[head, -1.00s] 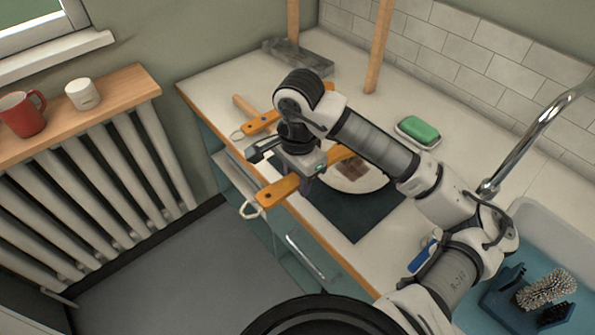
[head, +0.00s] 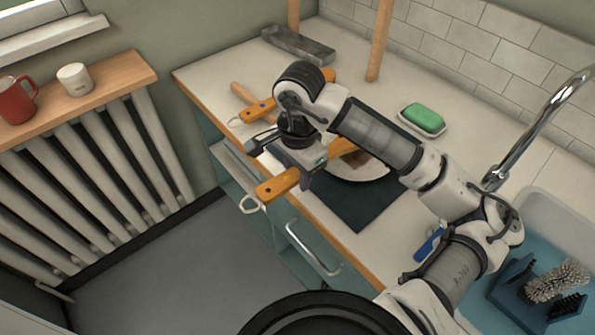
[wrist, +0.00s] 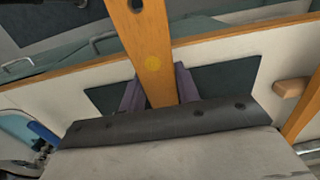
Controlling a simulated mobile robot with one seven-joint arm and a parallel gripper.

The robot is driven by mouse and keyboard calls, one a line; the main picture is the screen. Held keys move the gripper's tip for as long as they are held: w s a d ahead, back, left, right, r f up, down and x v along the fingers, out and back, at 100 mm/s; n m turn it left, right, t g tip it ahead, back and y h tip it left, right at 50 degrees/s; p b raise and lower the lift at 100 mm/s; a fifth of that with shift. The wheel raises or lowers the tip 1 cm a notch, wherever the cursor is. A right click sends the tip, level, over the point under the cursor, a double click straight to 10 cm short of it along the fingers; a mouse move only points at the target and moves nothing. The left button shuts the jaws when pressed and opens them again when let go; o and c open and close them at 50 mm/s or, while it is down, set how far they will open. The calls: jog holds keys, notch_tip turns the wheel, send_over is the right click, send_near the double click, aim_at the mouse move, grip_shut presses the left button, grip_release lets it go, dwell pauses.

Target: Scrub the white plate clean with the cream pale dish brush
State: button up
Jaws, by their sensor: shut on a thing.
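The white plate (head: 362,176) lies on a dark mat (head: 358,210) on the counter. A brown stain shows on the plate, and my arm covers much of it. My gripper (head: 305,177) is at the plate's left side, shut on an orange-handled brush (head: 277,186). The handle's looped end points out past the counter's front edge. In the wrist view my gripper's fingers (wrist: 158,94) clasp this orange handle (wrist: 150,55), which has a yellow dot. The held brush's bristles are hidden, so I cannot tell their colour or whether they touch the plate.
Another orange handle (head: 258,111) and a paler wooden handle (head: 245,94) lie behind my gripper. A green sponge (head: 423,117) sits in a dish. A grey tray (head: 298,44) is at the back. The sink (head: 480,285) holds a blue rack (head: 520,290) with brushes. The tap (head: 535,130) rises at right.

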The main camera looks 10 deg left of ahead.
jog(key=shift+f+b, duration=0.45)
jog(key=shift+b, duration=0.15)
jog(key=shift+w, duration=0.1)
jog(key=shift+w+d+f+b, duration=0.15)
jog(key=shift+w+d+b, duration=0.25)
jog(key=shift+b, duration=0.45)
jog(key=shift+s+a+b, duration=0.35)
jog(key=shift+s+a, duration=0.4)
jog(key=shift+s, duration=0.25)
jog(key=shift+w, duration=0.1)
